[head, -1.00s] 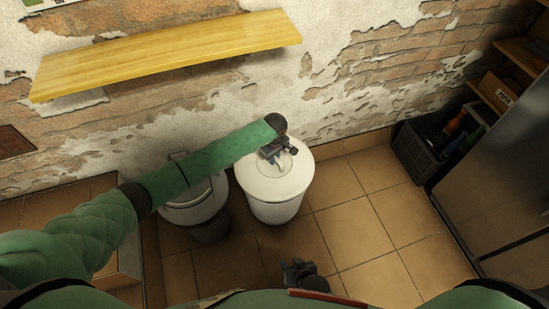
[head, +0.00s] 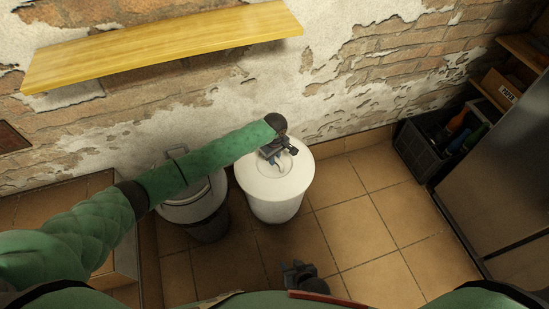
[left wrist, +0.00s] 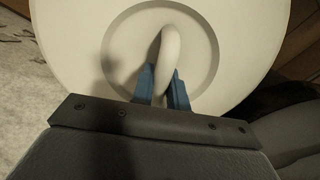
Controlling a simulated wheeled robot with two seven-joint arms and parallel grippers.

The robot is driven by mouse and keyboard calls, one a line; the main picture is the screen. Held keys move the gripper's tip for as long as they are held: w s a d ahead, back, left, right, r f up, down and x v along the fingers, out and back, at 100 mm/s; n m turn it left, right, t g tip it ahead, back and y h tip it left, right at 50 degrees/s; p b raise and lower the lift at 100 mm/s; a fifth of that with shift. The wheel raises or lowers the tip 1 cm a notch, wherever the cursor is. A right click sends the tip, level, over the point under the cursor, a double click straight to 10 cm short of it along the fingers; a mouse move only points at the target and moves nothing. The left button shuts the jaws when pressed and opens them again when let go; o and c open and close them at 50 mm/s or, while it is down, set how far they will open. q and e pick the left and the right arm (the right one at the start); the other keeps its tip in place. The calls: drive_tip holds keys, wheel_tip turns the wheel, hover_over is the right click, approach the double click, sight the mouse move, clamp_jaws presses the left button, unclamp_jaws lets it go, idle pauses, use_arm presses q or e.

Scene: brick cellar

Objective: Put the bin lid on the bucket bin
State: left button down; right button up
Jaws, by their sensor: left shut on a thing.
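The white bin lid (head: 294,182) sits over the top of the white bucket bin (head: 276,211) in the head view; I cannot tell whether it is fully seated. The lid also fills much of the left wrist view (left wrist: 75,40), with its curved handle (left wrist: 169,55) in a round recess. My left gripper (head: 277,163) is above the lid. Its blue fingers (left wrist: 162,88) are shut around the lid's handle in the left wrist view. My right gripper (head: 293,268) is low at the bottom of the head view, away from the bin; its fingers are too small to read.
A wooden shelf (head: 160,45) is on the wall. A black crate (head: 420,152) with bottles stands right. The tiled floor (head: 355,215) between is clear.

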use_arm(q)
drive_tip(key=shift+f, duration=0.5)
drive_tip(key=c, duration=1.3)
unclamp_jaws()
